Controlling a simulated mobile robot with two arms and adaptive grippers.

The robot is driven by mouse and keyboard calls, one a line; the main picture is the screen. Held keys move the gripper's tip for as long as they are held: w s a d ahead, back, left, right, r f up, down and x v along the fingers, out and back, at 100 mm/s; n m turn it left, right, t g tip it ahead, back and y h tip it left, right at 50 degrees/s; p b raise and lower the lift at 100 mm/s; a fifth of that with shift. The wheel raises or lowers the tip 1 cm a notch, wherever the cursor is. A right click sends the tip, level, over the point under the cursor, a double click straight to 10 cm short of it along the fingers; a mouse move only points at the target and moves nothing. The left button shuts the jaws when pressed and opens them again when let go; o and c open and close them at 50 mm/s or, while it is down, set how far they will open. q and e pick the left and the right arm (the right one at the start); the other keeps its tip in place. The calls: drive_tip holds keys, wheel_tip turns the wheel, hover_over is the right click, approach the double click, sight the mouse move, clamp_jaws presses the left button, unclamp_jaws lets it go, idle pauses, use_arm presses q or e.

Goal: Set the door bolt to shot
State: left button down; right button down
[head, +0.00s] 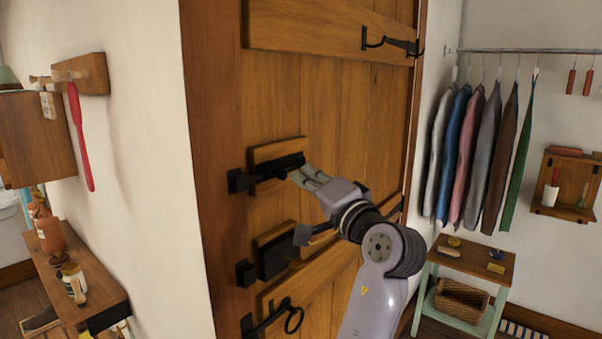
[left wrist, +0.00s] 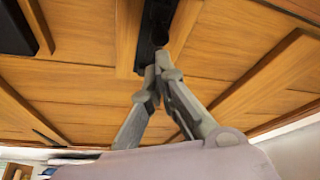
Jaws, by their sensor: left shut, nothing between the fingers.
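The black door bolt (head: 272,168) is mounted on a wooden block on the plank door (head: 338,130). Its black keeper (head: 237,181) sits at the door's left edge. The dark bolt parts run close up to the keeper, but I cannot tell whether the bar is inside it. My left gripper (head: 298,176) is at the right end of the bolt, fingers shut and empty. In the left wrist view the bolt (left wrist: 155,30) lies just beyond the closed fingertips (left wrist: 160,62); whether they touch it is unclear. My right gripper is out of view.
Below the bolt are a black lock box (head: 276,256) and a ring handle (head: 293,320). A black hook (head: 390,44) is higher on the door. Clothes (head: 470,150) hang at the right above a small table (head: 470,262). A wooden shelf (head: 85,290) is at the left.

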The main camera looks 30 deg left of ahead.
use_arm(q)
drive_tip(key=shift+v, duration=2.4)
